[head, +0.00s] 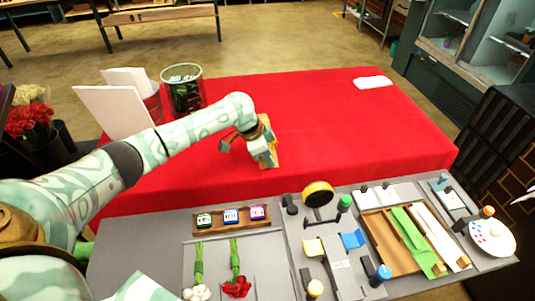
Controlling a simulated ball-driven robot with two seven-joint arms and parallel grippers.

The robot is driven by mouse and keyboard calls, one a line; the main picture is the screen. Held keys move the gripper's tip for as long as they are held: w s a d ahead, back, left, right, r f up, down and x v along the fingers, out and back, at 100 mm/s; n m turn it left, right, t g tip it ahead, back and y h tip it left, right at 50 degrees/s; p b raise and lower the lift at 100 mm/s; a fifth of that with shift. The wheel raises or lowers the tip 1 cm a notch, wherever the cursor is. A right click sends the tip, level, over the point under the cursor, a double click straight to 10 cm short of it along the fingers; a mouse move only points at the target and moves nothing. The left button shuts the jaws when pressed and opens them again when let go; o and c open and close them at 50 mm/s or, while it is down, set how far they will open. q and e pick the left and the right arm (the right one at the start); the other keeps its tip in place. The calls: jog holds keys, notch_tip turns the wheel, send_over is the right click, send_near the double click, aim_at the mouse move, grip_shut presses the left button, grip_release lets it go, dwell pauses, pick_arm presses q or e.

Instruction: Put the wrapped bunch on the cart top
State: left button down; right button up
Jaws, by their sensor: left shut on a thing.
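My left gripper (264,155) reaches out over the red cloth-covered surface (340,120). It is shut on a small tan thing (271,152), mostly hidden by the jaws. I cannot tell whether this is the wrapped bunch, or whether it touches the cloth. On the grey worktop, a bunch with white blooms (197,270) and one with red blooms (236,270) lie with green stems pointing away; neither shows a wrapping. No cart top can be made out for certain. My right gripper is not in view.
A dark glass-like container (184,90) and white boards (112,110) stand at the red surface's left end. A white cloth (373,82) lies far right. The grey worktop holds a stamp rack (232,228), tools and a wooden tray (386,255). The red surface's middle right is clear.

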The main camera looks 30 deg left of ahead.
pick_arm(q)
jog(key=c, duration=0.8)
grip_release()
notch_tip(320, 180, up, 7)
jog(key=p, duration=0.8)
dwell(0.5)
